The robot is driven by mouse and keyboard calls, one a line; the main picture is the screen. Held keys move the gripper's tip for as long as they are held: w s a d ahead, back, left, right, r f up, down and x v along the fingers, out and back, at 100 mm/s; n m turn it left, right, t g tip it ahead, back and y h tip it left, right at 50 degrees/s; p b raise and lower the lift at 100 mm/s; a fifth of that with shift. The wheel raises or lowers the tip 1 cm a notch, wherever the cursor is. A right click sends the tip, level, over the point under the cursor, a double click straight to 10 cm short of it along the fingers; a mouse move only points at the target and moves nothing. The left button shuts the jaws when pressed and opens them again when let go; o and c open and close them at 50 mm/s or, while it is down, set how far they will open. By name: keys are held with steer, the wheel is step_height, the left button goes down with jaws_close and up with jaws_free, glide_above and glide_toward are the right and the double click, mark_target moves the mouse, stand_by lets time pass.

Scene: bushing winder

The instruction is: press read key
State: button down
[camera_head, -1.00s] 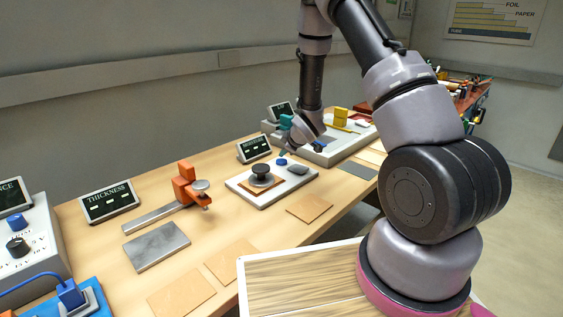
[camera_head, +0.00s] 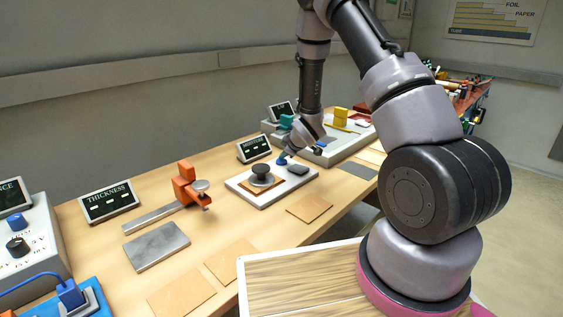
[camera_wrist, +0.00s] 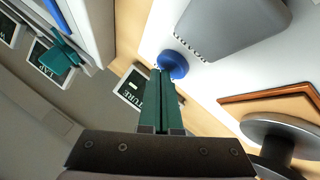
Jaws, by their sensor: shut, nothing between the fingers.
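The blue round key (camera_head: 281,162) sits on the white base plate (camera_head: 242,182) of the middle instrument. It also shows in the wrist view (camera_wrist: 174,65), just past my fingertips. My gripper (camera_head: 286,156) is shut and empty, pointing down at the key. In the wrist view its green fingers (camera_wrist: 160,74) lie together, and their tips overlap the key's near edge. I cannot tell whether they press it. No label on the key is readable. A dark display (camera_head: 254,149) stands behind the plate; in the wrist view its lettering ends in "TURE".
A dark round weight (camera_head: 261,172) and a grey rounded block (camera_head: 298,168) sit beside the key. An orange-clamped gauge (camera_head: 187,188) stands to the left. Another instrument plate (camera_head: 335,152) with a yellow block is behind on the right. Flat tan sheets (camera_head: 309,208) lie in front.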

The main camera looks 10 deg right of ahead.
mark_target(284, 161)
steer(key=shift+f, duration=0.3)
stand_by(0.4)
steer(key=shift+r, duration=0.85)
steer(key=shift+r, duration=2.55)
